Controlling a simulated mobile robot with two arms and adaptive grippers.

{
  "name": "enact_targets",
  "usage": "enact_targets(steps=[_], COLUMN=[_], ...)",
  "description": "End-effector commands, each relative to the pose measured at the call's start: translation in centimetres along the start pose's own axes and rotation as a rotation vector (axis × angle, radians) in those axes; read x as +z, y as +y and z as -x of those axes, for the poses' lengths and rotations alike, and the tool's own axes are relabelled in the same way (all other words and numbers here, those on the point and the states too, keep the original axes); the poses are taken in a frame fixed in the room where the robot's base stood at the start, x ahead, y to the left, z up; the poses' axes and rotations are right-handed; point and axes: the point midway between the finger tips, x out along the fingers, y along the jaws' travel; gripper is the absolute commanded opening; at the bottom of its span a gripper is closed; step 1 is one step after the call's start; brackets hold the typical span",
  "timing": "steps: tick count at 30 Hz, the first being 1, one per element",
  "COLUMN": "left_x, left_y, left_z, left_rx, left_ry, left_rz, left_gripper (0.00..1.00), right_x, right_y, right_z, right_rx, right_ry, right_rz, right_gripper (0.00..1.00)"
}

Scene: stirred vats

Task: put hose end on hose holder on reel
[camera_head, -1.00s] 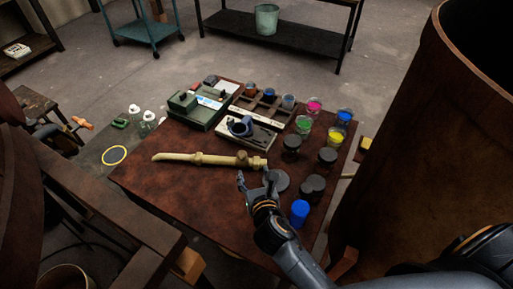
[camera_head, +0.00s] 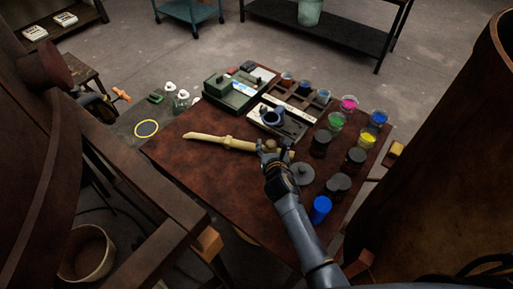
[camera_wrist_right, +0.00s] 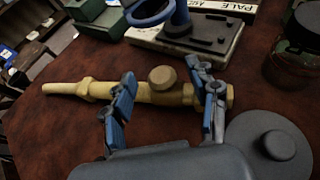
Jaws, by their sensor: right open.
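A pale yellow tap-like fitting (camera_head: 226,142) lies on the brown table, its narrow end to the left. In the right wrist view the fitting (camera_wrist_right: 150,92) has a round knob on top. My right gripper (camera_head: 272,147) is open at the fitting's right part. In the wrist view its two blue-padded fingers (camera_wrist_right: 164,82) stand on either side of the knob, apart from it; I cannot tell whether they touch the fitting. A dark, reel-like object with an orange piece (camera_head: 121,94) stands at the left, partly hidden; I cannot make out a hose holder. My left gripper is not in view.
The brown table (camera_head: 215,178) also bears a grey round lid (camera_head: 301,174), dark jars, paint cups, a blue cup (camera_head: 320,209) and a green box (camera_head: 233,94). A large rusty vat (camera_head: 440,150) stands at the right. Wooden beams stand at the left.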

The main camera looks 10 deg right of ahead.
Motion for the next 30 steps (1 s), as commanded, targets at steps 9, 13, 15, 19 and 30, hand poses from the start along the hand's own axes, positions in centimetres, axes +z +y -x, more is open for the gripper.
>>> enact_targets(steps=[9, 13, 15, 19, 30], left_x=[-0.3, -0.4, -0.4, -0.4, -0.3], left_y=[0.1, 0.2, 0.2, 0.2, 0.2], left_z=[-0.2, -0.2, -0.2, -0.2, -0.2], left_rx=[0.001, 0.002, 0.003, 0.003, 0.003], left_ry=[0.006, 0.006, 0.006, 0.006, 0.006], left_rz=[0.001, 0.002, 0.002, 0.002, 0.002], left_gripper=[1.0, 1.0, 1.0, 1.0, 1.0], right_x=[0.0, 0.0, 0.0, 0.0, 0.1], right_y=[-0.1, 0.0, 0.0, -0.1, 0.0], right_z=[-2.1, -2.1, -2.1, -2.1, -2.1], right_rx=[-0.001, 0.0, 0.0, 0.0, 0.0], right_ry=[0.001, 0.0, 0.0, 0.0, -0.002], right_rz=[0.0, 0.0, 0.0, 0.0, 0.0], right_gripper=[0.59, 0.59, 0.47, 0.2, 0.0])
